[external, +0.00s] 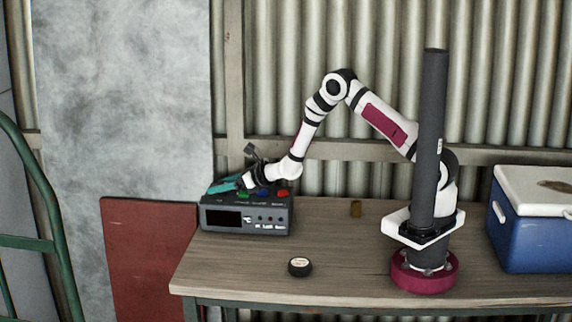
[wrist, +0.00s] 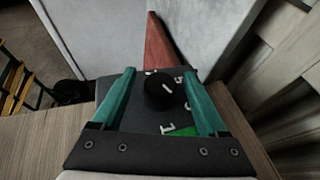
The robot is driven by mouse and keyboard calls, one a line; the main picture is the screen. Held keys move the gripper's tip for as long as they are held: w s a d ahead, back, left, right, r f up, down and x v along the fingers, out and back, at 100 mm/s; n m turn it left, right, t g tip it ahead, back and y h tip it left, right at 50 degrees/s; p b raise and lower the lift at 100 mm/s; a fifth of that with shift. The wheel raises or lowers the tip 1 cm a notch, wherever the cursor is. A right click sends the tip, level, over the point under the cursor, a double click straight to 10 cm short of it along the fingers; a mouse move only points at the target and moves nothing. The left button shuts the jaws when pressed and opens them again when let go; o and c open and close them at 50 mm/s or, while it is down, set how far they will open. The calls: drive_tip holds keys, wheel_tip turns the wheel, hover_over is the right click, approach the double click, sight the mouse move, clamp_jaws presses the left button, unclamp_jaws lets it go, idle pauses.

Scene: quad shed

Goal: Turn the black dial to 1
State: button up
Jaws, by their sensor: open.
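The black dial (wrist: 158,98) sits on top of a dark control box (external: 245,217), with a short white mark on its top face. White numerals are printed around it. One near the bottom looks like a 1, and the one at upper right looks like a 5. I cannot tell exactly which numeral the mark points at. My gripper (wrist: 158,80) is open, with one teal finger on each side of the dial and a gap showing beside it. In the external view my gripper (external: 223,185) is over the box's left top, hiding the dial.
Green, blue and red buttons (external: 282,193) line the box top, close to my wrist. A small black round item (external: 300,266) and a brown cylinder (external: 355,208) stand on the wooden table (external: 340,280). A blue cooler (external: 530,230) is at right.

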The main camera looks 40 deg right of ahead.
drive_tip(key=v, duration=1.5)
drive_tip(key=shift+s+d+r, duration=0.15)
drive_tip(key=shift+s+r, duration=0.05)
drive_tip(key=shift+s, duration=0.1)
